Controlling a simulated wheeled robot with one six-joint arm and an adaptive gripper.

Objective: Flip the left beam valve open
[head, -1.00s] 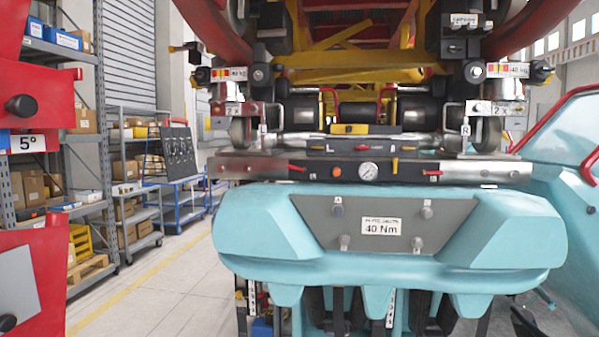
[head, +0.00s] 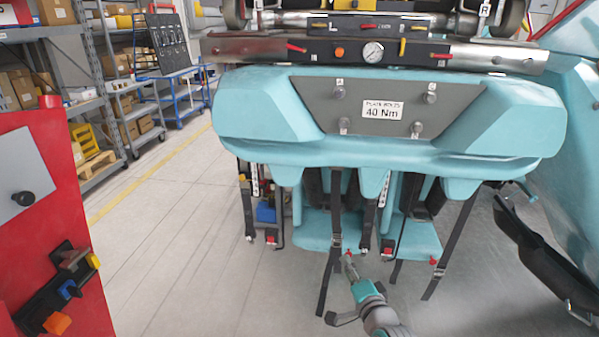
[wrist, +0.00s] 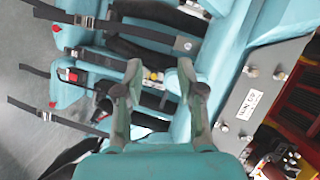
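The steel beam (head: 222,49) runs across above the teal seat back in the head view. On its dark panel, a small red lever (head: 296,47) at the left end looks like the left beam valve; it lies close to level. A second red lever (head: 441,56) is at the panel's right end and a yellow lever (head: 402,47) stands upright between. My gripper (head: 349,264) is low, below the seat back and well below the beam. The wrist view shows its two fingers (wrist: 160,72) apart with nothing held. The left lever cannot be made out there.
The teal seat back (head: 260,120) with a grey 40 Nm plate (head: 310,105) overhangs my gripper. Black straps (head: 337,215) hang close by. A red cabinet (head: 60,205) stands left, a teal shell (head: 570,130) right. Floor at left centre is clear.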

